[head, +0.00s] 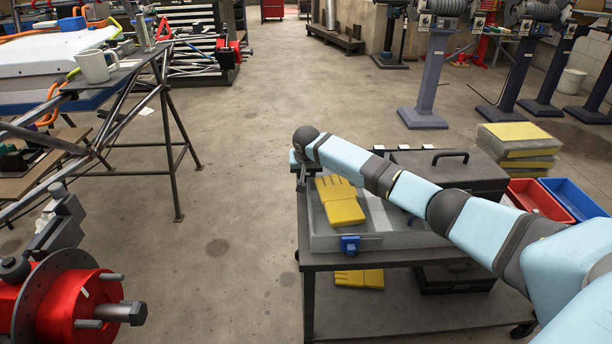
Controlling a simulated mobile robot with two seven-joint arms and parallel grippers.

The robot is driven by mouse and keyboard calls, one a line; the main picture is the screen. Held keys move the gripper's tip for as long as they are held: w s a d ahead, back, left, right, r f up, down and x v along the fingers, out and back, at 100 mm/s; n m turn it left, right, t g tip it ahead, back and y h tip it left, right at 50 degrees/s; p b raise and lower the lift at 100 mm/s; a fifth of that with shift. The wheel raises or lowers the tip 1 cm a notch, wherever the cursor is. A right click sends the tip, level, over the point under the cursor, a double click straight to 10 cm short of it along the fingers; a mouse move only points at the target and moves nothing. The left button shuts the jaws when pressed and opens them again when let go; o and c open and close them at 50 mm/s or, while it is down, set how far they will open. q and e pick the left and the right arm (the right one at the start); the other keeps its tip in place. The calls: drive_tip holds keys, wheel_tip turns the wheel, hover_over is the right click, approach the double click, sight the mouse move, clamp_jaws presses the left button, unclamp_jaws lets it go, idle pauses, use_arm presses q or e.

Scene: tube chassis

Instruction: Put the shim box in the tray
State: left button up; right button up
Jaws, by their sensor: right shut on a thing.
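My right arm reaches in from the right, over a grey cart. My right gripper (302,182) points down at the cart's back left corner, beside a shallow grey tray-like case (322,242). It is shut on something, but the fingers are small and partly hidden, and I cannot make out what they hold. The case has a blue latch (350,243) in front. Yellow gloves (342,203) lie in it, and my arm covers part of it. I cannot pick out the shim box for certain. My left gripper is not in view.
A black toolbox (455,170) stands at the back of the cart. Red (535,197) and blue (572,199) bins and a yellow-topped stack (518,140) are at the right. A tube frame (165,110) and red hub (75,305) are at the left. The middle floor is clear.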

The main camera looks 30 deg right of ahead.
drive_tip(key=shift+r, duration=0.1)
drive_tip(key=shift+f, duration=0.2)
drive_tip(key=o, duration=0.9)
drive_tip(key=shift+o, duration=0.2)
drive_tip(key=shift+r, duration=0.15)
